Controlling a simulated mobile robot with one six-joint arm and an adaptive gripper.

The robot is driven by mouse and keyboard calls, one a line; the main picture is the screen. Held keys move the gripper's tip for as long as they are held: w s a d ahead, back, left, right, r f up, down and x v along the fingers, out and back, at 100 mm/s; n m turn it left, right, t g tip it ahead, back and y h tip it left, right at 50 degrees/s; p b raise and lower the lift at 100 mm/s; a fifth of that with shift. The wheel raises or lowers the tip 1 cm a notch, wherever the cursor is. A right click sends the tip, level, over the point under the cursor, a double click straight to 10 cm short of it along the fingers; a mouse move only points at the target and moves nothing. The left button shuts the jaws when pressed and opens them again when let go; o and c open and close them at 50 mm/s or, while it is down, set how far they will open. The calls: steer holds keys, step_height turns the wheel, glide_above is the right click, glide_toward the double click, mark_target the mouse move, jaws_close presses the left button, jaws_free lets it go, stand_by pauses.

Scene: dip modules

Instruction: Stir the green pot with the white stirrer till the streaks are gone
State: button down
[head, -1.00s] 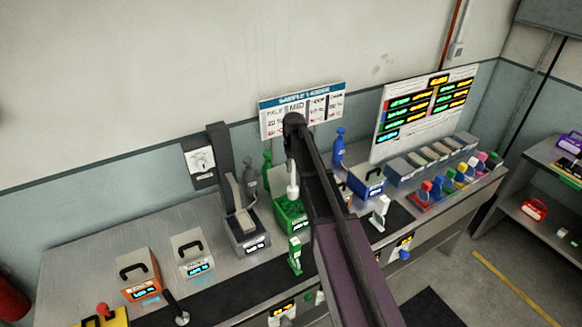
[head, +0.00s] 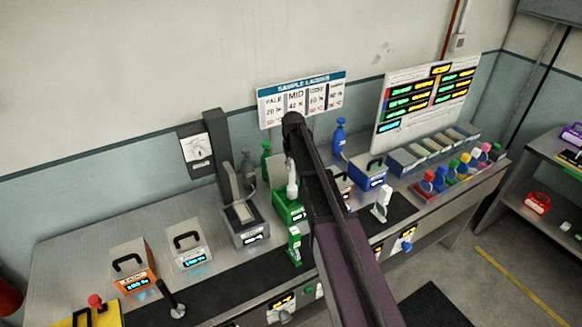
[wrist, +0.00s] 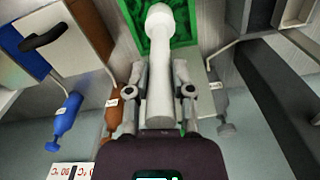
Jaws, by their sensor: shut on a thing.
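The green pot (head: 287,214) stands on the bench near the middle in the head view, partly hidden by my arm. The white stirrer (head: 292,183) stands roughly upright over it, its lower end at the pot. In the wrist view, my gripper (wrist: 159,80) is shut on the white stirrer (wrist: 160,95). The stirrer's rounded far end overlaps the green pot (wrist: 190,22), whose contents look mottled in lighter and darker green. I cannot tell how deep the end reaches.
A grey press-like device (head: 240,215) stands close left of the pot. A blue box (head: 369,172) and a white-headed tool (head: 381,203) are to the right. A green dispenser (head: 294,245) stands in front. The sample ladder sign (head: 301,96) is behind.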

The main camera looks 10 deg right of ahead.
steer(key=shift+f+b, duration=2.6)
steer(key=shift+f, duration=0.25)
steer(key=shift+w, duration=0.1)
steer(key=shift+w+d, duration=0.2)
steer(key=shift+w, duration=0.5)
steer(key=shift+w+d, duration=0.2)
steer(key=shift+w, duration=0.5)
steer(key=shift+s+a, duration=0.1)
steer(key=shift+a, duration=0.1)
steer(key=shift+s+a, duration=0.25)
steer(key=shift+a, duration=0.45)
steer(key=shift+s+a, duration=0.2)
steer(key=shift+a, duration=0.45)
steer(key=shift+s, duration=0.1)
